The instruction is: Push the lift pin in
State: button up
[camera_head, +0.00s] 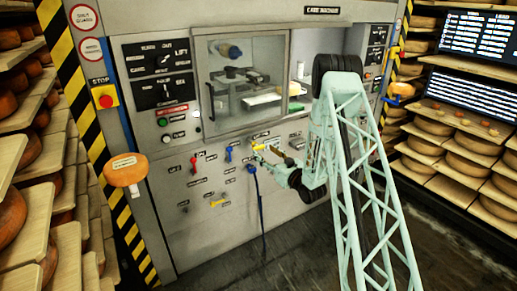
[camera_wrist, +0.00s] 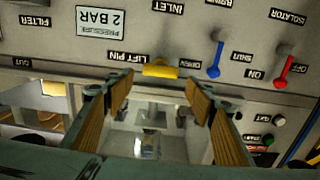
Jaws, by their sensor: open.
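In the wrist view the machine panel appears upside down. The lift pin is a short yellow bar (camera_wrist: 160,71) on the panel, beside the "LIFT PIN" label (camera_wrist: 128,57). My gripper (camera_wrist: 158,86) is open, its two brown-padded fingers spread left and right just short of the yellow bar in the picture. Nothing is held between them. I cannot tell whether the fingers touch the panel. In the head view my gripper (camera_head: 270,154) is at the lower panel, below the window, and the pin is hard to separate from the gripper there.
A blue lever (camera_wrist: 215,62) and a red lever (camera_wrist: 284,72) stand right of the pin in the wrist view. A "2 BAR" plate (camera_wrist: 101,21) is nearby. In the head view a yellow handle (camera_head: 219,203) sits lower, and a blue plug with hanging cable (camera_head: 259,195) is below my gripper.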

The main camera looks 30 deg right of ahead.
aim_at(259, 147)
jog(key=shift+w+a+b, duration=0.2)
jog(key=shift+w, duration=1.4)
jog(key=shift+w+a+b, duration=0.15)
jog(key=shift+w, duration=1.4)
jog(key=shift+c, duration=0.4)
